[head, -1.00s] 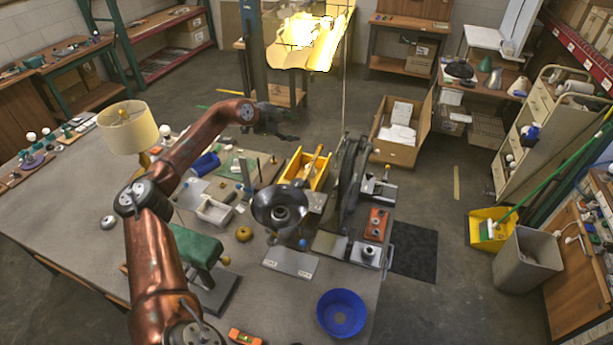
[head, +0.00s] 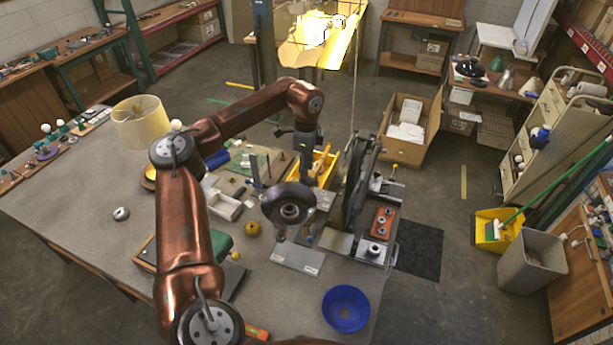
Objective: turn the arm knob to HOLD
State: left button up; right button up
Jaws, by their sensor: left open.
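A dark round lamp head (head: 288,203) stands over the front part of the bench, with a grey plate (head: 298,258) below it that carries two small pale labels. Their writing is too small to read. A small bluish knob-like part (head: 310,238) shows just above the plate; I cannot tell which way it is set. My left gripper (head: 304,172) points down just behind the lamp head in the picture, open; its fingertips are partly lost against the dark parts and I see nothing held. My right gripper is not in view.
A large dark wheel-like disc (head: 358,185) stands right of the lamp head, close to the gripper. A yellow bin (head: 325,165) lies behind. A blue bowl (head: 345,308) sits at the front right, and a brass-coloured ring (head: 253,229) lies to the left. Bare bench (head: 90,215) spreads at the left.

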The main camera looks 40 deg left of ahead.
pick_arm(q)
jog(key=shift+f, duration=1.4)
jog(key=shift+c, duration=0.3)
jog(key=c, duration=1.1)
